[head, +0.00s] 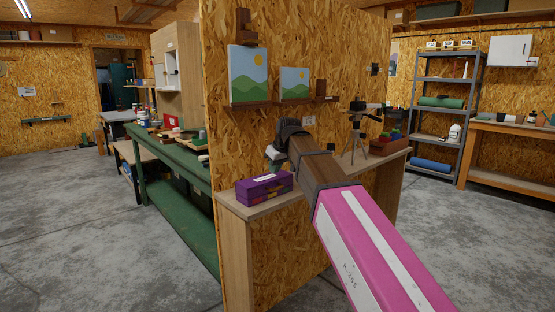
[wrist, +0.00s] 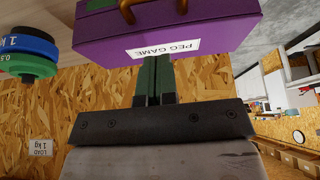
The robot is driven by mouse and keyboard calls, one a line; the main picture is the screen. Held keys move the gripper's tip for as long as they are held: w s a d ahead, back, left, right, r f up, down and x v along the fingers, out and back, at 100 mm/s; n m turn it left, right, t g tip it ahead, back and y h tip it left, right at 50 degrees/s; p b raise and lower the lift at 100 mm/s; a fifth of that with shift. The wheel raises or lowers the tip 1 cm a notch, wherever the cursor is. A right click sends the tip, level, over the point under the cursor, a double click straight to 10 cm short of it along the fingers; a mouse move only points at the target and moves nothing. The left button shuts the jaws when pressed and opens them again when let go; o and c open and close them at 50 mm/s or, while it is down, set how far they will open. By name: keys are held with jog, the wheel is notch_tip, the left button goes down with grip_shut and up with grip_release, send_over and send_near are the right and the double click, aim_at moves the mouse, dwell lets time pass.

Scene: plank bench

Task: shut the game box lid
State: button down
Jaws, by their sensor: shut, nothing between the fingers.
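The purple game box (head: 264,188) sits on the narrow wooden bench at the near end, against the chipboard wall. Its purple top carries a white label and looks down over the body; I cannot tell whether a gap remains under the lid. In the wrist view a purple face of the box (wrist: 190,28) fills the top, with a "PEG GAME" label and a brown handle. My gripper (wrist: 157,60) is shut and empty, its dark green fingertips close to the labelled edge. I cannot tell whether they touch it.
Blue and green weight discs (wrist: 28,45) show beside the gripper in the wrist view. A small tripod (head: 359,130) and a brown planter (head: 388,146) stand farther along the bench (head: 240,208). The chipboard wall (head: 270,120) rises behind. The concrete floor is clear.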

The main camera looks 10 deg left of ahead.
aim_at(277, 176)
jog(key=shift+s+d+f, duration=0.15)
jog(key=shift+f, duration=0.4)
jog(key=shift+s+d+f, duration=0.15)
jog(key=shift+d+f, duration=0.05)
jog(key=shift+f, duration=0.3)
jog(key=shift+s+d+f, duration=0.15)
jog(key=shift+f, duration=0.4)
jog(key=shift+s+d+f, duration=0.2)
jog(key=shift+d+f, duration=0.05)
jog(key=shift+f, duration=0.3)
jog(key=shift+s+d+f, duration=0.2)
jog(key=shift+f, duration=0.3)
jog(key=shift+r, duration=0.15)
